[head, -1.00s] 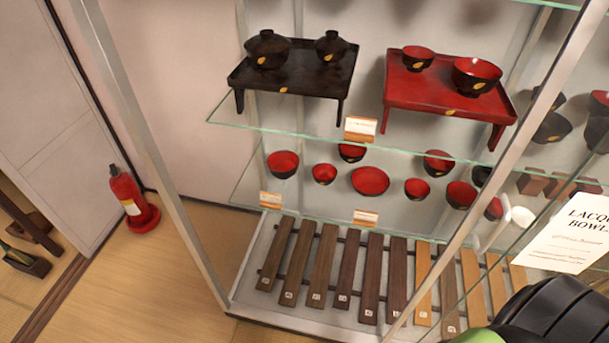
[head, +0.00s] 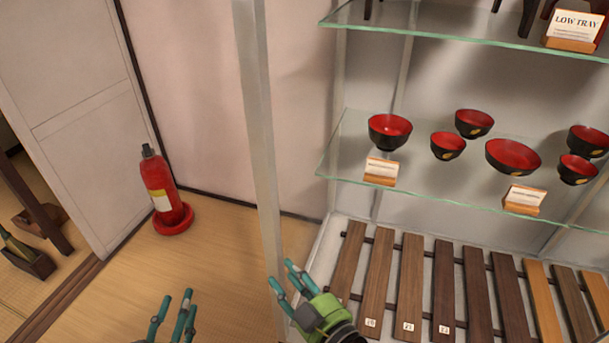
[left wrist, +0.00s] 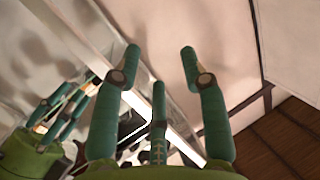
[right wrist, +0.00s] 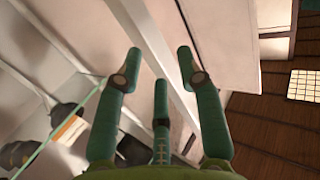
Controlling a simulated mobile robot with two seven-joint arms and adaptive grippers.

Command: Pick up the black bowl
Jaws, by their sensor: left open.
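Several black bowls with red insides stand on the middle glass shelf in the head view. They include a left one (head: 389,131), a small one (head: 448,146), one at the back (head: 474,123) and a wide one (head: 512,156). I cannot tell which one the task means. My left gripper (head: 177,297) is open and empty at the bottom, left of the cabinet post. My right gripper (head: 280,272) is open and empty near the post's foot, below and left of the bowls. Dark bowl shapes (right wrist: 65,112) show at the left of the right wrist view.
A metal cabinet post (head: 259,130) stands between my left gripper and the shelves. Small label cards (head: 381,170) stand at the shelf's front edge (head: 430,196). Wooden slats (head: 410,285) lie below. A red fire extinguisher (head: 163,190) stands on open floor at left.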

